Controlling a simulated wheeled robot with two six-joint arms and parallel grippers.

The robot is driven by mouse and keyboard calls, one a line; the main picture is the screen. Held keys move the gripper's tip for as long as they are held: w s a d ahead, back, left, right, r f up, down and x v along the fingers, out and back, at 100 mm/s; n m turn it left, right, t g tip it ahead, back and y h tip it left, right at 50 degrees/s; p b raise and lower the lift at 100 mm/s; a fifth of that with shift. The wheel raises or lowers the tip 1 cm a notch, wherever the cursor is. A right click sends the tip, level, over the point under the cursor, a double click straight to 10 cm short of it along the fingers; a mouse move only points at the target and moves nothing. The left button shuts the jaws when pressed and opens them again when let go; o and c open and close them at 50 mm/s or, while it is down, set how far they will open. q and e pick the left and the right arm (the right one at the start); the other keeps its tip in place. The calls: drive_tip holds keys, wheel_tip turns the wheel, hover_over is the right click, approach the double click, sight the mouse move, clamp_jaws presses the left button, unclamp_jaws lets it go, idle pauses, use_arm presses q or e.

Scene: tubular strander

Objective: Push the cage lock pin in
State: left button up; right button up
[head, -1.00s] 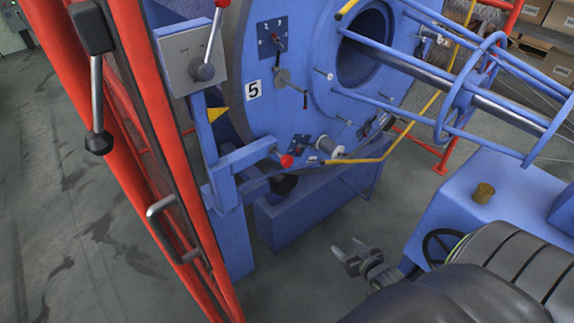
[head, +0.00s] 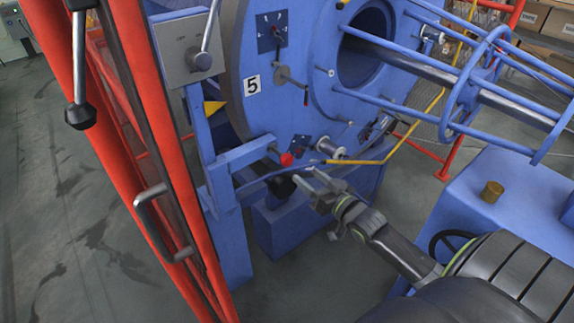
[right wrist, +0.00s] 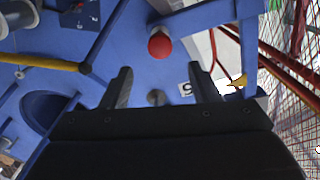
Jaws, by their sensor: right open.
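The cage lock pin shows as a red round knob (head: 286,159) at the end of a blue bracket arm, low on the blue cage disc (head: 262,120). In the right wrist view the red knob (right wrist: 159,45) is ahead, above the gap between the fingers. My right gripper (head: 309,180) is open and empty, just below and right of the knob in the head view, apart from it. Its two dark fingers (right wrist: 161,88) are spread in the wrist view. The pin's shaft behind the knob is hidden. My left gripper is not in view.
A blue bracket (head: 240,157) holds the knob's side. A yellow bar (head: 370,160) and a spool (head: 330,149) lie right of the knob. A red guard frame with a door handle (head: 160,220) stands at left. A blue housing (head: 480,215) is at right.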

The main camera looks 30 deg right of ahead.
sight(290, 162)
drive_tip(key=w+b, duration=0.1)
drive_tip(key=w, duration=0.2)
drive_tip(key=w+b, duration=0.1)
drive_tip(key=w, duration=0.1)
drive_tip(key=w+b, duration=0.1)
drive_tip(key=w, duration=0.2)
drive_tip(key=shift+w+a+f, duration=0.1)
drive_tip(key=shift+w+a, duration=0.2)
drive_tip(key=shift+w, duration=0.05)
drive_tip(key=shift+w+a+b, duration=0.1)
drive_tip(key=shift+w+b, duration=0.25)
drive_tip(key=shift+w, duration=0.35)
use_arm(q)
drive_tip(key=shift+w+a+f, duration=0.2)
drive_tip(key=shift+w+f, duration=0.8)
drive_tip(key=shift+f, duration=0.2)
use_arm(e)
clamp_jaws()
